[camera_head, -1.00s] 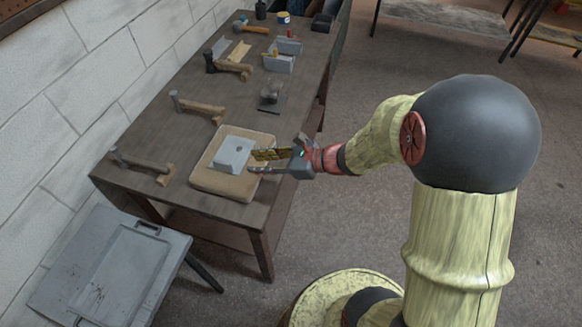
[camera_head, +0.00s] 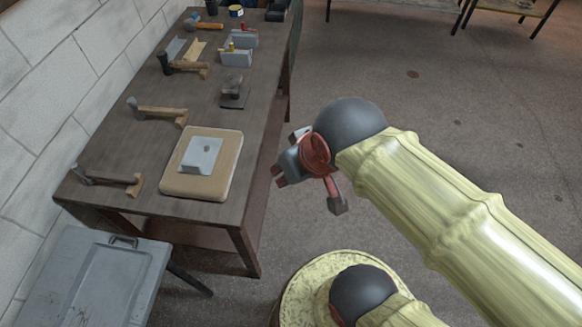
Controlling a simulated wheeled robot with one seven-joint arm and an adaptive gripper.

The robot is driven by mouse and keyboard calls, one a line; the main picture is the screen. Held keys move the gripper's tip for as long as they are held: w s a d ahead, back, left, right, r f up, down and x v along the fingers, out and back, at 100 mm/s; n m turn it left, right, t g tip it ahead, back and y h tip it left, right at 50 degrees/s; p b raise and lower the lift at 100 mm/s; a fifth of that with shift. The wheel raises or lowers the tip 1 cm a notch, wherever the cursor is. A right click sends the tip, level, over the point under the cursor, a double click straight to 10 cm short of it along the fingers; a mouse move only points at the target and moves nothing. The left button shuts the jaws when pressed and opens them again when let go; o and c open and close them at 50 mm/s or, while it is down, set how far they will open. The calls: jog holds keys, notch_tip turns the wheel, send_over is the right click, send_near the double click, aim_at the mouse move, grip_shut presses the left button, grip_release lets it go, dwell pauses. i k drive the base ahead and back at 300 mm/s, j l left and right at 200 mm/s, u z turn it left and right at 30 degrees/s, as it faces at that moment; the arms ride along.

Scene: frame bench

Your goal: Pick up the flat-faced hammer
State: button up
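Several hammer-like tools with wooden handles lie along the wall side of the bench. The nearest hammer (camera_head: 108,180) has a grey head to the left. A second hammer (camera_head: 158,112) lies behind it, also with a grey head. A third tool (camera_head: 184,69) has a dark head, and a fourth (camera_head: 205,25) at the far end has a bluish head and orange handle. I cannot tell from the head shapes which is the flat-faced hammer. My gripper (camera_head: 283,176) hangs off the bench's right side, apart from every hammer. Its fingers are foreshortened, and nothing held is visible.
The bench (camera_head: 120,143) carries a tan board (camera_head: 177,186) with a grey block (camera_head: 201,155) near the front. Grey boxes (camera_head: 237,58) and a small dark stand (camera_head: 235,98) lie beyond. A grey case (camera_head: 90,285) stands in front.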

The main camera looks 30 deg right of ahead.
aim_at(139, 112)
jog(key=i+l+u, duration=0.2)
jog(key=l, duration=0.3)
jog(key=i+l+u, duration=0.2)
jog(key=l, duration=0.15)
jog(key=i+l+u, duration=0.2)
jog(key=l, duration=0.2)
jog(key=l+u, duration=0.2)
jog(key=l, duration=0.2)
jog(key=i+u, duration=0.25)
jog(key=i, duration=0.15)
jog(key=i+l+u, duration=0.15)
jog(key=i+u, duration=0.15)
jog(key=i, duration=0.1)
